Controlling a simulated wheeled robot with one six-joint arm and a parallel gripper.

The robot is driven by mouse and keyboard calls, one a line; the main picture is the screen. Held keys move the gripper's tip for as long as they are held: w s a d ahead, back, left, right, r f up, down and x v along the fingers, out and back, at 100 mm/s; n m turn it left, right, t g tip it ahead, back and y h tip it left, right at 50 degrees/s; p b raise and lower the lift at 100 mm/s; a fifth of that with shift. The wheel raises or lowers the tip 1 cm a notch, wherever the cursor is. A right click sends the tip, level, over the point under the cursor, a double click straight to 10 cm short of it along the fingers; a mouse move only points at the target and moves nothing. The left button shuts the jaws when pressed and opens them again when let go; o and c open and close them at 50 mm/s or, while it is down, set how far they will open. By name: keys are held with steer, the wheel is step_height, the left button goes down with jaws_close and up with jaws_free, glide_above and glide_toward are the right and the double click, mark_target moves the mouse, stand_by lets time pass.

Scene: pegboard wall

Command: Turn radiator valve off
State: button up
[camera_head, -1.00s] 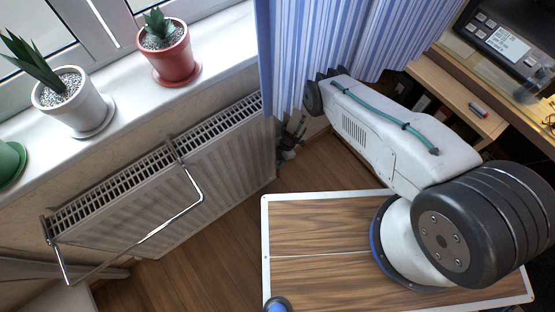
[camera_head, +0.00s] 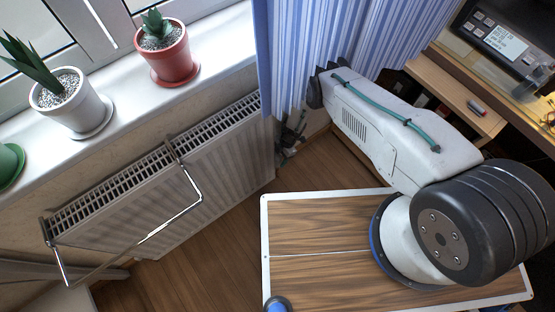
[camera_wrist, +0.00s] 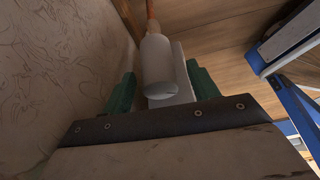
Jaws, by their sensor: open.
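In the wrist view, a white, rounded cylinder that looks like the radiator valve's knob (camera_wrist: 157,62) lies between the two green fingers of my gripper (camera_wrist: 161,74). The fingers are open, one on each side of the knob. I cannot tell whether either finger touches it. A copper-coloured pipe (camera_wrist: 151,10) runs on from the knob's far end. A pale flat piece shows just beside the knob. In the head view, the ribbed radiator (camera_head: 210,175) hangs under the window sill. The small dark and pale shapes at its right end are too unclear to separate gripper from valve.
A patterned wall (camera_wrist: 50,70) is close on the left in the wrist view. A blue striped curtain (camera_head: 335,45) hangs near my arm. Potted plants stand on the sill (camera_head: 115,130). A shelf desk (camera_head: 455,90) is at right. Wooden floor (camera_head: 220,240) is open beside the radiator.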

mark_target(279, 156)
steer(key=v, duration=0.6)
steer(key=shift+s, duration=0.1)
